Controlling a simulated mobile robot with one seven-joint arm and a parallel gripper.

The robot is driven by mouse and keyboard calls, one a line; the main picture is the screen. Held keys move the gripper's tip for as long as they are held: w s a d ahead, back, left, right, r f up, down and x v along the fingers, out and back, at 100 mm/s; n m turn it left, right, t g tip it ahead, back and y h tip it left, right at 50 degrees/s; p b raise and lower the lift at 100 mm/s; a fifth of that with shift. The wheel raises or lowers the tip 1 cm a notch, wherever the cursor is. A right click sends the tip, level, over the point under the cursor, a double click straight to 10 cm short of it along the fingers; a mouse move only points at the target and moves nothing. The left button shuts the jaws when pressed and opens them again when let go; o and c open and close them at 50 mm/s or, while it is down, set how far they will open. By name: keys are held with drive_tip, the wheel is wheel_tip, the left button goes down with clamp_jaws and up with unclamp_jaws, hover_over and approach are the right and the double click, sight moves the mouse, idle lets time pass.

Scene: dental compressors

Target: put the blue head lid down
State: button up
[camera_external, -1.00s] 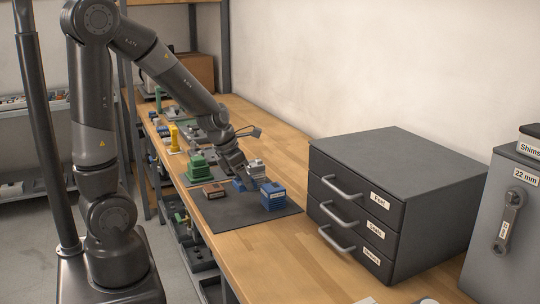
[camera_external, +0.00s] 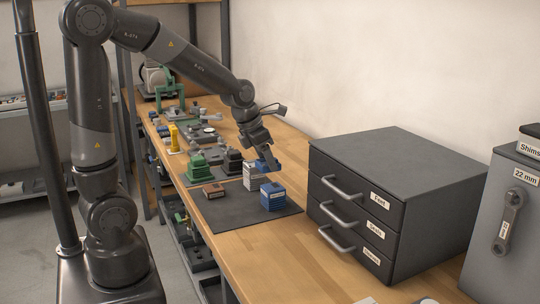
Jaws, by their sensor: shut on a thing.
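My gripper (camera_external: 268,163) is shut on the blue head lid (camera_external: 259,166), a small blue piece partly hidden by the fingers. It is held in the air above the dark mat (camera_external: 228,213), in the picture just above a blue block-shaped unit (camera_external: 272,197) and a light grey stack (camera_external: 250,178). The blue unit stands upright near the mat's right edge. I cannot tell the exact height of the lid over the mat.
On or near the mats stand a green stepped unit (camera_external: 198,168), a dark unit (camera_external: 233,162) and a low brown block (camera_external: 213,191). A grey drawer cabinet (camera_external: 400,195) stands to the right. The mat's front part is bare.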

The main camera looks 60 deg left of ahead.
drive_tip(key=w+a+r+m, duration=0.1)
drive_tip(key=w+a, duration=0.4)
drive_tip(key=w, duration=0.3)
drive_tip(key=w+a, duration=0.5)
drive_tip(key=w, duration=0.3)
drive_tip(key=m+h, duration=0.2)
drive_tip(key=m, duration=0.1)
hover_over(302, 157)
drive_tip(key=s, duration=0.1)
drive_tip(key=f, duration=1)
drive_tip(key=shift+s+a, duration=0.15)
drive_tip(key=shift+a, duration=0.1)
drive_tip(key=shift+f, duration=2.05)
drive_tip(key=shift+f, duration=0.2)
drive_tip(key=o, duration=1.1)
drive_tip(key=shift+o, duration=0.2)
drive_tip(key=v, duration=1.2)
drive_tip(key=shift+d+r+g+y, duration=0.2)
drive_tip(key=shift+r+g+y, duration=0.1)
drive_tip(key=shift+r, duration=0.05)
